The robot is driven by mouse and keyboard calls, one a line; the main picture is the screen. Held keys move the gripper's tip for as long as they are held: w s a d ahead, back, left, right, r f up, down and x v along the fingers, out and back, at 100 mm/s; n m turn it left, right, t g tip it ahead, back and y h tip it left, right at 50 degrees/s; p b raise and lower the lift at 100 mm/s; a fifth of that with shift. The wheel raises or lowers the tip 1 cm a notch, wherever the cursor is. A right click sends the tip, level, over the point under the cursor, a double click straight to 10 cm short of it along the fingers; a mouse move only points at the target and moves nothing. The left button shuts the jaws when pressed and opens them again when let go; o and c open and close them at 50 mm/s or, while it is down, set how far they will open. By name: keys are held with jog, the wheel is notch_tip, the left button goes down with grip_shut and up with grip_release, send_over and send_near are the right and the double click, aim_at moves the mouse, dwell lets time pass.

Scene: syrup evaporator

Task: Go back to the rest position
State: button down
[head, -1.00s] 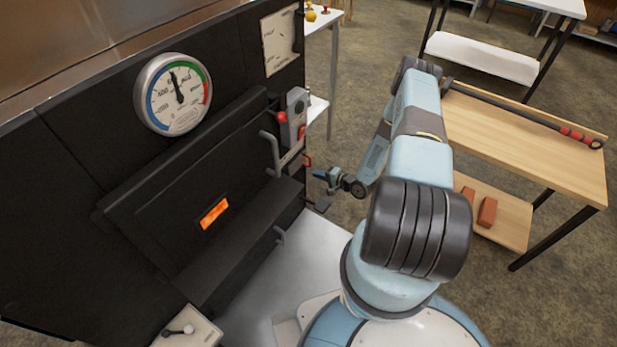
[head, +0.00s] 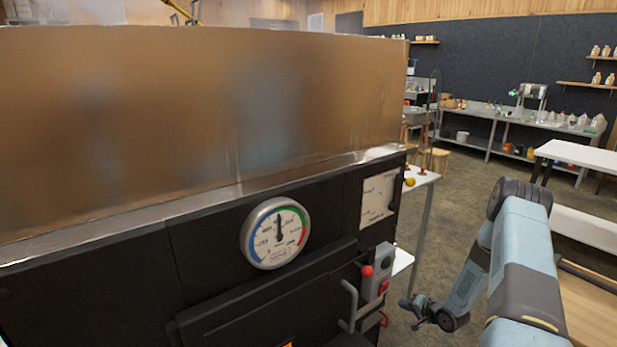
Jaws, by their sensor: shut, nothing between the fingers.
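My gripper (head: 408,304) shows small at the lower right of the head view, at the end of my blue-grey arm. It is shut and holds nothing. It hangs in the air a little to the right of the black evaporator front (head: 100,290), apart from its red-buttoned control box (head: 376,272) and grey door handle (head: 349,305). My arm is bent, with its elbow raised at the right.
A round gauge (head: 275,233) and a pale panel (head: 378,199) are on the evaporator front, below the large metal pan (head: 200,120). A wooden-topped table (head: 592,305) stands close at the right beside my arm. Open floor (head: 455,210) lies behind my arm.

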notch_tip(320, 180, up, 32)
jog(key=w+d+n+g+h, duration=0.2)
jog(key=w+n+h, duration=0.15)
jog(key=h, duration=0.25)
jog(key=s+a+r+n+h, duration=0.15)
jog(key=s+r, duration=0.45)
jog(key=r, duration=0.6)
jog(key=s+a+r+g, duration=0.1)
jog(key=s+a+r, duration=0.2)
jog(key=s+r, duration=0.45)
jog(key=s+a+r, duration=0.3)
jog(key=s+r, duration=0.3)
jog(key=s, duration=0.2)
jog(key=s+a+r+n, duration=0.1)
jog(key=s+a, duration=0.3)
jog(key=s, duration=0.7)
jog(key=s+a+r+n+g+y, duration=0.1)
jog(key=s+a+r, duration=0.1)
jog(key=s, duration=0.9)
jog(key=shift+s+a+r+n+g, duration=0.3)
jog(key=shift+a+r+n, duration=0.1)
jog(key=shift+a, duration=0.5)
